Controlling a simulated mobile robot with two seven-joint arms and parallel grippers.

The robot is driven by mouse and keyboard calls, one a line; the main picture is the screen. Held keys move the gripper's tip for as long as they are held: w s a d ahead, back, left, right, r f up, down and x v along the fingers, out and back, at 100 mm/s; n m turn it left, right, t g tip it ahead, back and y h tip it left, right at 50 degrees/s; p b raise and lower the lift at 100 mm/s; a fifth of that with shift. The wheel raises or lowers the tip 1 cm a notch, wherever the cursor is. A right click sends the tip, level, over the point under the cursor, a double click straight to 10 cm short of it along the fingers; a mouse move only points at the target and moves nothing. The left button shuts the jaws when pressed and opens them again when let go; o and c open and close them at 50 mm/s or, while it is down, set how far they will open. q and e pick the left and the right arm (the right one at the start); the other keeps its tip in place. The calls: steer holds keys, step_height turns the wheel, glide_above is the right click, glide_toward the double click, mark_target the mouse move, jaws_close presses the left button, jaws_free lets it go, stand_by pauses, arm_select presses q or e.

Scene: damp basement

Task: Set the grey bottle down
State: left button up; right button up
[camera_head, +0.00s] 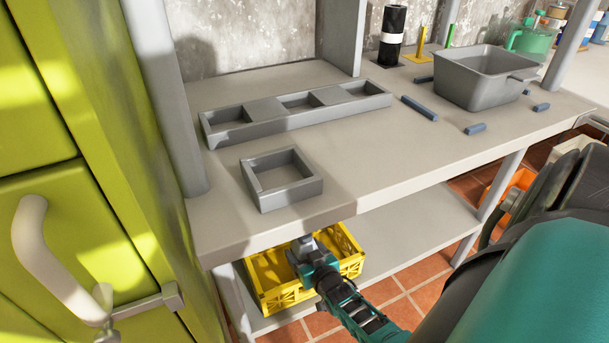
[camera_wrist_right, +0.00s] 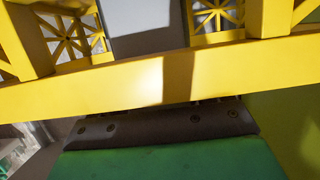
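My right gripper (camera_head: 303,248) reaches in at the yellow crate (camera_head: 347,238) on the lower shelf, just below the worktop's front edge. A small grey piece shows at its tip; I cannot tell whether it is the bottle or part of the gripper. In the right wrist view the crate's rim (camera_wrist_right: 100,92) crosses close in front of my gripper. A flat grey surface (camera_wrist_right: 147,18) shows just beyond the rim; it may be the grey bottle, but its shape is cut off. The fingers are hidden there. My left gripper is out of view.
The worktop (camera_head: 370,150) holds a square grey frame (camera_head: 298,193), a long three-part grey tray (camera_head: 298,118), a grey basin (camera_head: 480,82), small blue-grey bars (camera_head: 419,108) and a black bottle with a white band (camera_head: 392,20). A green cabinet (camera_head: 90,110) stands left. The lower shelf right of the crate is bare.

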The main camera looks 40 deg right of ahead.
steer(key=o, duration=0.3)
steer(key=shift+o, duration=0.2)
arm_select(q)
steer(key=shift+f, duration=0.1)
arm_select(e)
steer(key=shift+r, duration=0.1)
arm_select(q)
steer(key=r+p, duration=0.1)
steer(key=p, duration=0.1)
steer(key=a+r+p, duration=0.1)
steer(key=p, duration=0.2)
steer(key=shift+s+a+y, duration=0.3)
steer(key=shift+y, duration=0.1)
arm_select(e)
steer(key=v, duration=1.2)
steer(key=shift+a, duration=0.1)
